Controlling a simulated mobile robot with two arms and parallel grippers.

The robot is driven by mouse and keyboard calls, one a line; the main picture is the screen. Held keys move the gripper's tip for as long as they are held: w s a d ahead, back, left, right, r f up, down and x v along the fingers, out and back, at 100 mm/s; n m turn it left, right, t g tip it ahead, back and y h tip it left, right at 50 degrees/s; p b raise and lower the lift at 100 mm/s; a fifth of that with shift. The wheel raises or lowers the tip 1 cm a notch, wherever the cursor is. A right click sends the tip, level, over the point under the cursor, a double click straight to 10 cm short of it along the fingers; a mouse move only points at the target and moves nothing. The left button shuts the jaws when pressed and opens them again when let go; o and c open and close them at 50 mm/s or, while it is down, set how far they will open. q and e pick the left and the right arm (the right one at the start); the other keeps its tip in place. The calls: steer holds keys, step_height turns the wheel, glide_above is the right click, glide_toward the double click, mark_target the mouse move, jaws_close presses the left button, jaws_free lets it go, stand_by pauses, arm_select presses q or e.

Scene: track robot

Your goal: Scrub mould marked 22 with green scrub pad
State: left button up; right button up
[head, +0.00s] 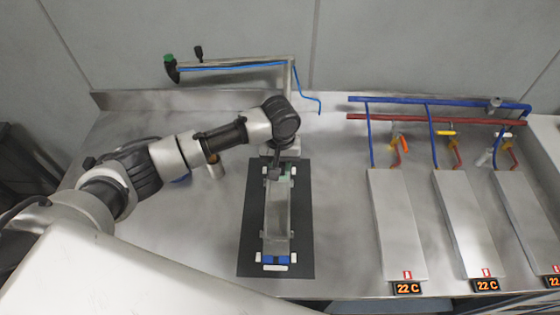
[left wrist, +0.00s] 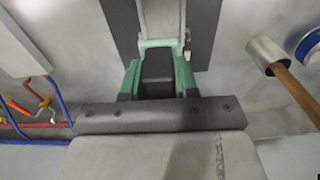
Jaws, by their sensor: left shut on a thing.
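The long, narrow grey mould (head: 277,215) lies on a black mat (head: 302,245), with white and blue clips at its near end. No number can be read on it. My left gripper (head: 278,170) is over its far end, pointing down. In the left wrist view, my left gripper (left wrist: 157,75) is shut on a dark block, apparently the grip of the green scrub pad (left wrist: 160,43). Green shows in front of the block, over the mould's end. Whether the pad touches the mould cannot be told. My right gripper is in neither view.
Three grey plates (head: 398,225) with "22 C" displays stand at the right, below blue and red pipes (head: 430,119). A metal cup (left wrist: 264,54) with a wooden handle stands beside the mat. Bench between mat and plates is clear.

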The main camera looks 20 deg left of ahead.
arm_select(q)
steer(key=shift+s+a+f+b, duration=0.1)
steer(key=shift+a+f+b, duration=0.15)
steer(key=shift+f+b, duration=0.25)
steer(key=shift+a+f+b, duration=0.25)
steer(key=shift+f+b, duration=0.2)
steer(key=f+b, duration=0.4)
steer(key=b, duration=0.1)
steer(key=shift+d, duration=0.2)
steer(key=shift+f+p, duration=0.25)
steer(key=shift+p, duration=0.05)
steer(key=shift+f, duration=1.1)
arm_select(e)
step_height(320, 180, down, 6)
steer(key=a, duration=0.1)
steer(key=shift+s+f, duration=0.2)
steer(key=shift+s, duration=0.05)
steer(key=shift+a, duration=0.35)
arm_select(q)
steer(key=shift+f, duration=0.6)
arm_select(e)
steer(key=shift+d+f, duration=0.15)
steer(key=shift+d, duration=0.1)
